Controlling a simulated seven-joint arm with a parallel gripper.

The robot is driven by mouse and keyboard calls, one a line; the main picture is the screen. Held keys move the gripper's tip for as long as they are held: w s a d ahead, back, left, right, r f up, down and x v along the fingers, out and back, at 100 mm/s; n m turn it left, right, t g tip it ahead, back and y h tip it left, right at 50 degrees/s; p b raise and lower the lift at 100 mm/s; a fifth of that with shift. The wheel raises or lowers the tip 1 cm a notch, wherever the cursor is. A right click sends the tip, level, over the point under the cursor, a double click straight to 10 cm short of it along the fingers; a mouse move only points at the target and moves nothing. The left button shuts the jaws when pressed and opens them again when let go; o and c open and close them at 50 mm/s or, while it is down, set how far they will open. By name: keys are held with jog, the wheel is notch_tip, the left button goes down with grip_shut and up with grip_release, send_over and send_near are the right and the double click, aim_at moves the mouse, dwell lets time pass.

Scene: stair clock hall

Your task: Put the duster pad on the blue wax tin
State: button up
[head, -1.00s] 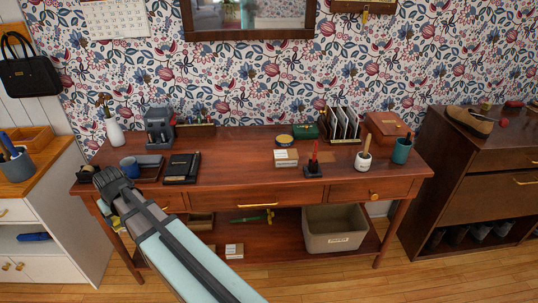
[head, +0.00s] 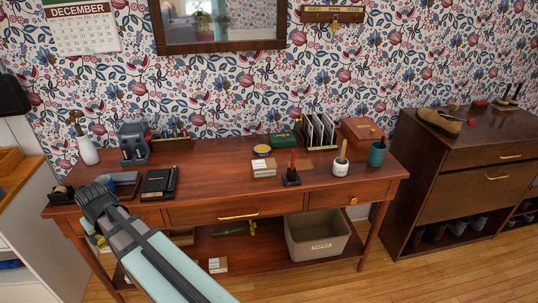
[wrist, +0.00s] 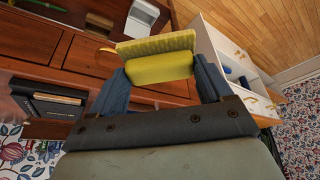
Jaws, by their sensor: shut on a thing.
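The duster pad is a yellow, two-layered block (wrist: 157,62) in the wrist view. My gripper (wrist: 160,78) is shut on it, with a dark blue finger at each side. In the head view a bit of yellow (head: 98,240) shows beside my arm, at the table's front left; my arm hides most of the gripper there. A round, low tin (head: 262,150) with a yellowish top and dark side stands towards the back of the tabletop, right of the middle. It looks like the wax tin, and nothing lies on it. My gripper is well to its left.
Small boxes (head: 264,169) stand just in front of the tin, and a green case (head: 282,141) is to its right. A stamp holder (head: 291,178) and letter rack (head: 319,132) are further right.

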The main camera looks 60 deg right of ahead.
jog(key=s+d+r+m, duration=0.1)
jog(key=s+d+r, duration=0.15)
jog(key=d, duration=0.55)
notch_tip(320, 180, up, 8)
jog(key=m+g+h, duration=0.1)
jog(key=m+h, duration=0.2)
jog(key=m, duration=0.5)
send_over(262, 147)
jog(key=s+a, duration=0.1)
jog(key=shift+a+f, duration=0.1)
jog(key=shift+f, duration=4.85)
jog(key=shift+f, duration=0.15)
jog(key=o, duration=0.8)
jog(key=shift+o, duration=0.2)
jog(key=v, duration=1.2)
